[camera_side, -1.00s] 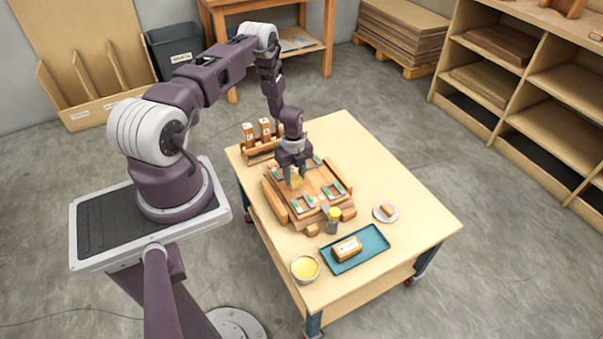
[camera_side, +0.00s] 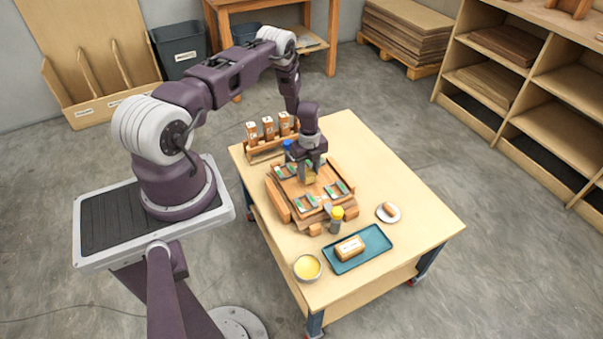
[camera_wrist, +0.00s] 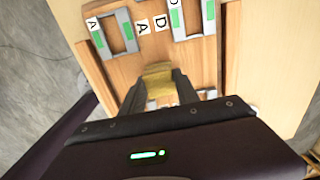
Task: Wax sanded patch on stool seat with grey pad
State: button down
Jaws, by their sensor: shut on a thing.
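The wooden stool seat (camera_side: 284,188) lies flat on the table as a broad board with grey, green-marked brackets on it. It also fills much of the wrist view (camera_wrist: 190,62), with letter labels A and D. My gripper (camera_side: 309,174) is over the middle of the seat, pointing down. Its fingers are shut on a yellowish block-like pad (camera_wrist: 158,72), which looks tan-yellow rather than grey. The pad is at or just above the wood; I cannot tell whether it touches. No sanded patch can be made out.
A teal tray (camera_side: 375,258) holds a labelled block (camera_side: 350,248). A bowl of yellow stuff (camera_side: 307,267), a yellow-capped bottle (camera_side: 336,220) and a small plate (camera_side: 388,212) stand near the seat. A rack with several bottles (camera_side: 268,130) is behind. The table's right side is clear.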

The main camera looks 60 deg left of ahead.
jog(key=shift+w+d, duration=0.15)
jog(key=shift+w, duration=3.35)
jog(key=shift+w+d, duration=0.15)
jog(key=shift+d, duration=0.15)
jog(key=shift+s+a, duration=0.2)
jog(key=shift+s, duration=6.65)
jog(key=shift+w, duration=6.15)
jog(key=shift+w+d+r, duration=0.1)
jog(key=shift+w+d, duration=0.1)
jog(key=shift+w, duration=0.5)
jog(key=shift+a+r, duration=0.1)
jog(key=shift+r, duration=0.25)
jog(key=shift+w+a+f, duration=0.1)
jog(key=shift+a+f, duration=0.05)
notch_tip(320, 180, up, 6)
